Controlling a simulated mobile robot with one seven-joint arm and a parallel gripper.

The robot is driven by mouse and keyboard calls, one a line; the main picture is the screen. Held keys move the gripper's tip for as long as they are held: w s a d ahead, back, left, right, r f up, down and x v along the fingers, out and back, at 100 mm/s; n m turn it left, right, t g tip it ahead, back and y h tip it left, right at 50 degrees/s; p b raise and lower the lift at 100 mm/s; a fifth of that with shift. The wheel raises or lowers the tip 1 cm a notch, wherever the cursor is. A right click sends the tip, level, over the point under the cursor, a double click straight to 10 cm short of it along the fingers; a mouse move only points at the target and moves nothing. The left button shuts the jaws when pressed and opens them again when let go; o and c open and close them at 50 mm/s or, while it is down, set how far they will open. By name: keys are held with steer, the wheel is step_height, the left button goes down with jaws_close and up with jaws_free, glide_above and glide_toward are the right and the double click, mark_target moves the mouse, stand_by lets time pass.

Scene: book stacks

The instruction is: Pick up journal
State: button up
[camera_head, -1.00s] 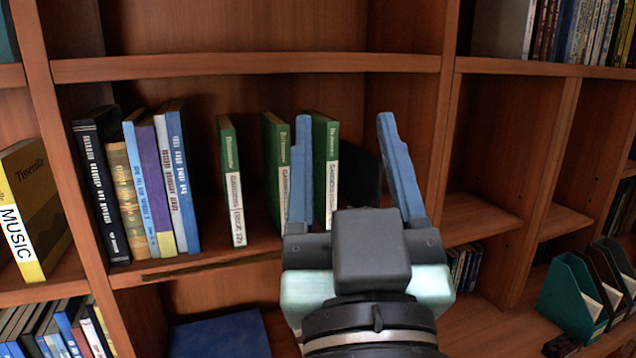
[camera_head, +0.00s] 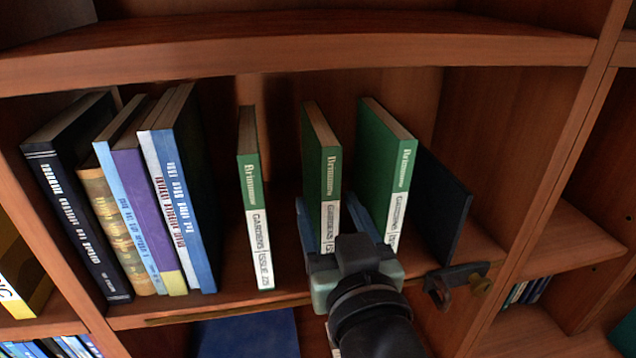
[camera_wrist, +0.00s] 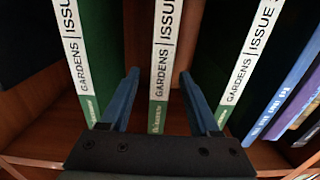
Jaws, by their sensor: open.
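Three green journals with white "GARDENS ISSUE" labels stand upright and apart on the shelf: a left journal (camera_head: 255,210), a middle journal (camera_head: 328,185) and a right journal (camera_head: 403,185). My gripper (camera_head: 331,215) is low in front of the middle journal, with one blue finger on each side of its spine. In the wrist view my gripper (camera_wrist: 159,75) is open, and the middle journal (camera_wrist: 163,50) stands between the fingers with gaps on both sides. The wrist view looks inverted. My wrist hides the lower end of the middle journal.
Blue, purple, tan and black books (camera_head: 150,200) lean at the left of the compartment. A dark bookend (camera_head: 440,205) stands right of the right journal. The shelf above (camera_head: 300,45) overhangs the books. Gaps separate the journals.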

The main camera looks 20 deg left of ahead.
steer(key=p+x, duration=0.2)
steer(key=x, duration=0.2)
steer(key=shift+w+a, duration=0.25)
steer(key=shift+w+a+f+p, duration=0.2)
steer(key=shift+w+a+p, duration=0.15)
steer(key=shift+w, duration=0.15)
steer(key=shift+d, duration=0.1)
jaws_close()
stand_by(0.7)
steer(key=shift+r, duration=0.1)
